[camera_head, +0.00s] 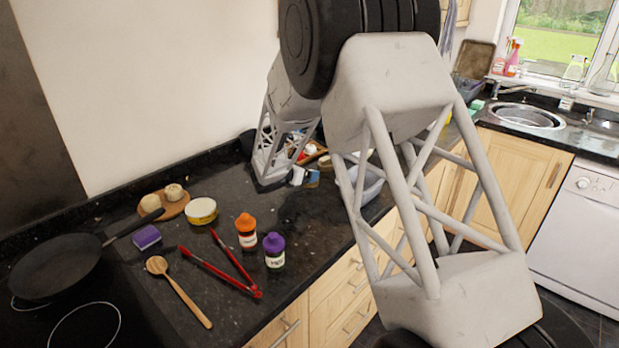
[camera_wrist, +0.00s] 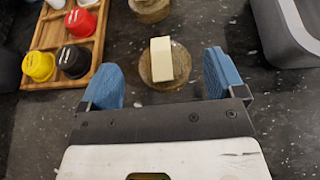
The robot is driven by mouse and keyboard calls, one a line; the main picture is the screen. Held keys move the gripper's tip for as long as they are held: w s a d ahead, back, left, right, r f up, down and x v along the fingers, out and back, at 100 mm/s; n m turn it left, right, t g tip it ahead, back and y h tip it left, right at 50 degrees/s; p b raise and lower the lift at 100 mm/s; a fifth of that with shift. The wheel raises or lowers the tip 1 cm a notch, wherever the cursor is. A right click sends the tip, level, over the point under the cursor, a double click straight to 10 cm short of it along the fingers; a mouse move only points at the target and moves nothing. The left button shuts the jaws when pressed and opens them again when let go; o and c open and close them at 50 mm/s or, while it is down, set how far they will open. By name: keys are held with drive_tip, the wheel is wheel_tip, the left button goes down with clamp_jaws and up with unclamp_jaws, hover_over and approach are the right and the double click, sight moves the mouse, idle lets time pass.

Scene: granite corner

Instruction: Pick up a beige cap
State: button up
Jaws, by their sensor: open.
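A pale beige block-shaped piece (camera_wrist: 161,59) sits on top of a round brownish, glassy-looking object (camera_wrist: 180,77) in the wrist view. It is the beige thing nearest my gripper; I cannot tell whether it is the cap. My gripper (camera_wrist: 165,75) is open, with its blue fingers on either side of the round object and apart from it. Nothing is held.
A wooden tray (camera_wrist: 55,78) with red (camera_wrist: 80,22), yellow (camera_wrist: 39,66) and black (camera_wrist: 73,60) pieces is left of my gripper. A second round object (camera_wrist: 150,10) lies beyond. A grey container (camera_wrist: 275,30) stands right. Tongs (camera_head: 220,272) and bottles stand nearer on the counter.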

drive_tip(key=shift+x, duration=2.25)
drive_tip(key=shift+f, duration=0.1)
drive_tip(key=c, duration=0.9)
drive_tip(key=shift+f, duration=0.1)
drive_tip(key=shift+c, duration=1.4)
